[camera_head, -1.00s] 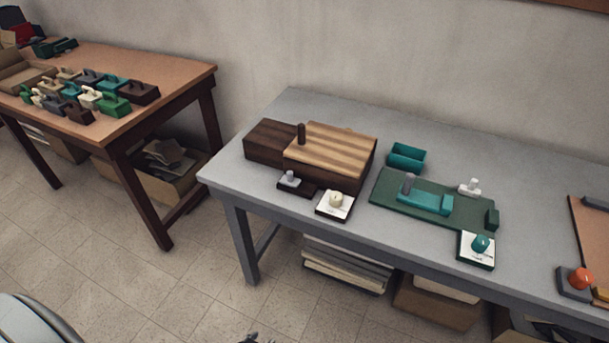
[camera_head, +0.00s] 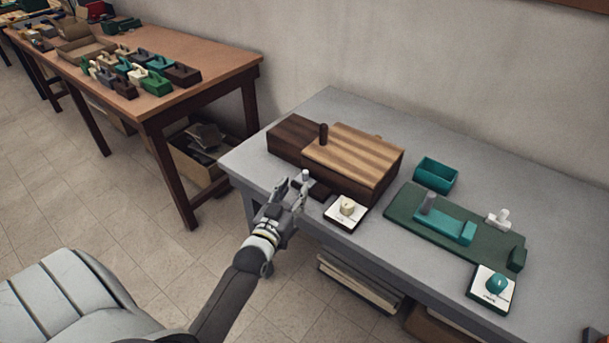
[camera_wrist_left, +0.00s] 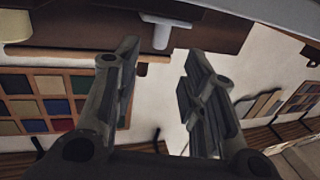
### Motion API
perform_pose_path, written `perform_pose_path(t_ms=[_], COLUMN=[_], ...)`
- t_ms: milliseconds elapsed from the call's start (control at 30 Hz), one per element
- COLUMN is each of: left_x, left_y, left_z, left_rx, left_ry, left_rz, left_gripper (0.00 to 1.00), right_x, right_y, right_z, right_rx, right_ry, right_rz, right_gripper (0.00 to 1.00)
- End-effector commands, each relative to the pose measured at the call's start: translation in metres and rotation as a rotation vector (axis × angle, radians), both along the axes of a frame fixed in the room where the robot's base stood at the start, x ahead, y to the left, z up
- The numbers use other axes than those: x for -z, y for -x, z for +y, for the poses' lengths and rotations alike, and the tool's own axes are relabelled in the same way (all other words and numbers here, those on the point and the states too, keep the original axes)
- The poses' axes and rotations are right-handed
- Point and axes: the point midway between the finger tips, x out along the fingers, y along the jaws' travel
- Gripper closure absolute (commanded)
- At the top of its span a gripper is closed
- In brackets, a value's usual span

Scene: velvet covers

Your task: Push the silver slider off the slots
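A small pale silver knob (camera_head: 305,175) stands upright on a low dark brown base (camera_head: 320,191) at the front edge of the grey table, before the wooden box. I take it for the silver slider; any slots under it are too small to make out. In the left wrist view a pale silver peg (camera_wrist_left: 162,36) points out from a dark brown surface (camera_wrist_left: 105,28). My left gripper (camera_head: 293,186) is at the table's front edge, just left of the knob. Its fingers (camera_wrist_left: 160,62) are apart with nothing between them, and the peg lies beyond their tips. My right gripper is not in view.
A striped wooden box (camera_head: 352,152) stands behind the knob. A cream dial on a white plate (camera_head: 338,221) is to its right. Further right are a green board (camera_head: 480,236), a teal tray (camera_head: 436,173) and a teal dial (camera_head: 496,284). A brown table (camera_head: 215,53) with several blocks stands left.

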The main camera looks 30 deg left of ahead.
Motion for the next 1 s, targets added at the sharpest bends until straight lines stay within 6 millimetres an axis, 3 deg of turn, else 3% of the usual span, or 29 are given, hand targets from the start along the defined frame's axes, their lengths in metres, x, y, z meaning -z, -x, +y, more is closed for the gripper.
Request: perform_pose_path(t_ms=[200, 400, 833, 1000], left_x=[-0.001, 0.000, 0.000, 0.001], left_y=[-0.040, -0.062, -0.069, -0.069], left_z=[0.007, 0.011, 0.012, 0.012], left_rx=[0.000, 0.001, 0.001, 0.001], left_ry=[0.001, 0.000, 0.000, 0.000], left_rz=[-0.001, 0.001, 0.002, 0.002], left_gripper=[0.61, 0.61, 0.61, 0.83], right_x=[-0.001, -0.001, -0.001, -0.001], right_y=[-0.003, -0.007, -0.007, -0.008], right_z=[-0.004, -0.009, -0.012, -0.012], right_rx=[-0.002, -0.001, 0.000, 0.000], right_ry=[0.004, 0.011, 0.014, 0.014], right_rz=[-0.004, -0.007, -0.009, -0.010], right_gripper=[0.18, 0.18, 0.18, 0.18])
